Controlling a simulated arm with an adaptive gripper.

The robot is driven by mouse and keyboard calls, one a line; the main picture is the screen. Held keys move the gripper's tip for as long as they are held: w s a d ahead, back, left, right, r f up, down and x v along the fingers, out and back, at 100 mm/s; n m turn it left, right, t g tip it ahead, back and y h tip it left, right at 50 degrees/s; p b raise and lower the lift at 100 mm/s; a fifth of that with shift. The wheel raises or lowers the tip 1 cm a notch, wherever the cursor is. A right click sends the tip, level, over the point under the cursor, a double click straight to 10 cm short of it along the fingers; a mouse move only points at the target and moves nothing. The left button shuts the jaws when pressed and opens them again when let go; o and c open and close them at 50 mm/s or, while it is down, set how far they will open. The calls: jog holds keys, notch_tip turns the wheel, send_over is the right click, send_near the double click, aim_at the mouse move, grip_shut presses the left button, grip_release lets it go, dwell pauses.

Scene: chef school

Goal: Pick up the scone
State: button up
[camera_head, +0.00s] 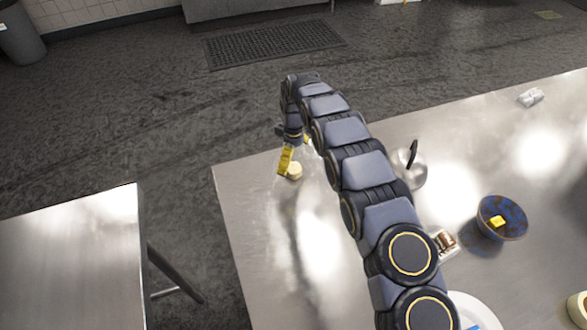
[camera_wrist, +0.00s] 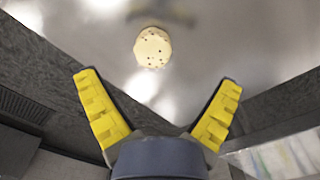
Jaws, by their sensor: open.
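The scone (camera_head: 294,171) is a small, round, pale yellow piece on the metal table near its far left corner. In the wrist view the scone (camera_wrist: 153,47) shows dark specks and lies beyond the fingertips, roughly centred between them. My gripper (camera_head: 288,160) has yellow fingers and is right by the scone in the head view. In the wrist view my gripper (camera_wrist: 160,80) is open, with its fingers spread wide and nothing between them. The far finger is mostly hidden in the head view.
On the metal table (camera_head: 245,220), to the right of my arm, are a metal lid with black handle (camera_head: 410,170), a blue bowl (camera_head: 513,222) holding a yellow piece, a small boxy item (camera_head: 445,243) and a white plate (camera_head: 475,310). Another metal table (camera_head: 75,250) stands left across a gap.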

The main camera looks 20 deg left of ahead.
aim_at(294, 165)
jog(key=f, duration=0.5)
jog(key=shift+w+a+f, duration=0.15)
jog(key=shift+w+f, duration=0.25)
jog(key=c, duration=1.2)
